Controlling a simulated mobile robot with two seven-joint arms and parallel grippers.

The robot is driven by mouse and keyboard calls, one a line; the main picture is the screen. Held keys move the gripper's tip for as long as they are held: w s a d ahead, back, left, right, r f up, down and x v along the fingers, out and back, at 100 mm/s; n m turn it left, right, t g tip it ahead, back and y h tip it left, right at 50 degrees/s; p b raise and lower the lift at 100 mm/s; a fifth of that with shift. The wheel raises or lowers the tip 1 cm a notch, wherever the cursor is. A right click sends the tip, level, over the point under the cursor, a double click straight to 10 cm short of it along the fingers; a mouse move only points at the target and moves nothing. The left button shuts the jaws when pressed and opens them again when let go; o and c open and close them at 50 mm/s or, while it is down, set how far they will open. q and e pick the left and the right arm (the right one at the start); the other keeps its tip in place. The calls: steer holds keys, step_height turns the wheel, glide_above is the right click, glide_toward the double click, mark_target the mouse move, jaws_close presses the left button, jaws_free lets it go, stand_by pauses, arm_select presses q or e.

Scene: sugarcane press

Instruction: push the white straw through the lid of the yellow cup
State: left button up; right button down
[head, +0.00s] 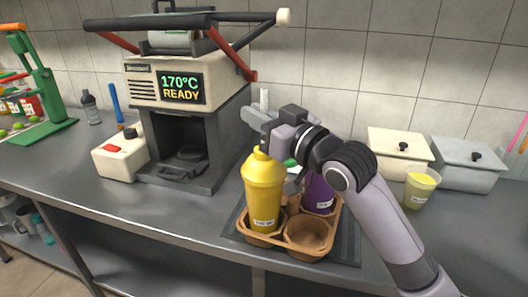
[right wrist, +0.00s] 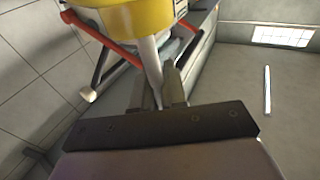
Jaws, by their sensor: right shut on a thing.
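The yellow cup (head: 263,195) stands upright in a compartment of the brown carrier (head: 283,246), its domed yellow lid on top. My right gripper (head: 256,118) is above the lid, shut on the white straw (head: 264,98), whose upper end sticks up above the fingers. In the right wrist view the straw (right wrist: 150,65) runs from between the fingers (right wrist: 158,95) towards the yellow cup (right wrist: 130,15). Whether its lower end touches or enters the lid is hidden. My left gripper is not in view.
A purple cup (head: 319,194) sits in the carrier behind my right arm; the front right compartment (head: 310,234) is empty. The press (head: 190,92) stands behind left. Two lidded containers (head: 398,146) (head: 466,163) and a pale yellow cup (head: 419,188) stand right.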

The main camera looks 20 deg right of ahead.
mark_target(266, 96)
steer(key=shift+f+b, duration=0.55)
steer(key=shift+f, duration=0.7)
steer(key=c, duration=1.1)
jaws_free()
step_height(266, 96, up, 3)
steer(key=p, duration=0.3)
steer(key=shift+f, duration=0.1)
steer(key=shift+r+p, duration=0.8)
steer(key=shift+p, duration=0.1)
step_height(266, 96, up, 3)
steer(key=p, duration=0.3)
steer(key=shift+f, duration=0.15)
